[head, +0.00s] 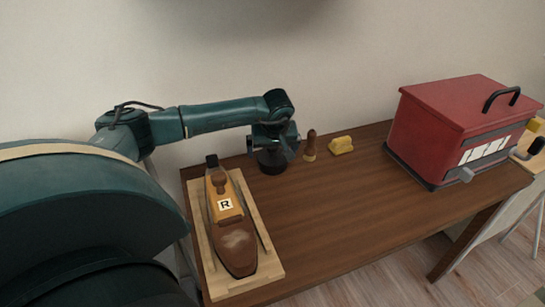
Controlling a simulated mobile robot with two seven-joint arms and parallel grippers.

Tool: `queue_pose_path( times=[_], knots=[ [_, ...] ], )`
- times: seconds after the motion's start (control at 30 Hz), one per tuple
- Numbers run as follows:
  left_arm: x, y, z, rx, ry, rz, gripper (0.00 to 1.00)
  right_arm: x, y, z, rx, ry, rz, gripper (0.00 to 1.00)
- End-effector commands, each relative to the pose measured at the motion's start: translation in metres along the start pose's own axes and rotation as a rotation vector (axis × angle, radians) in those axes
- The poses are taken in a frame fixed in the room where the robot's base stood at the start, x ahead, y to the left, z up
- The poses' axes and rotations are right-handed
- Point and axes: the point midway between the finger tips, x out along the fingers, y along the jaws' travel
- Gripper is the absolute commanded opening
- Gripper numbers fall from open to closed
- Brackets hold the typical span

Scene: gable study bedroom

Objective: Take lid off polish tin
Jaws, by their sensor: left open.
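A dark round tin (270,164), which looks like the polish tin, stands near the back edge of the wooden table. My left gripper (272,147) points down directly over it, with its fingers open. The gripper hides the upper part of the tin, so I cannot make out the lid or its seam. I cannot tell whether the fingers touch the tin. My right gripper is out of view.
A brown shoe (238,248) marked R lies on a pale wooden tray (270,279) in front of the tin. A brush (310,148) and a yellow sponge-like piece (341,146) stand to the right. A red box (455,115) fills the right end. The table's middle (350,205) is clear.

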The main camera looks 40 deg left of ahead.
Motion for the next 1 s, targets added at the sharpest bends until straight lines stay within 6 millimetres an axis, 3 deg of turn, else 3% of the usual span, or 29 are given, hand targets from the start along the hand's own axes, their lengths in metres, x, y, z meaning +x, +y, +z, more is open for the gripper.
queue_pose_path(
  times=[0.23,0.73,1.0],
  knots=[
    [0.0015,0.0001,-0.0002,0.000,0.000,0.001,1.00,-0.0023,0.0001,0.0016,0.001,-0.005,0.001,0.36],
    [0.0010,0.0000,-0.0004,-0.001,0.000,0.001,0.59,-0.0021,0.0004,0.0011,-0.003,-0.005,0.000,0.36],
    [-0.0009,0.0002,-0.0014,-0.001,0.001,0.001,0.57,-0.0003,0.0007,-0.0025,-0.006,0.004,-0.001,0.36]
  ],
)
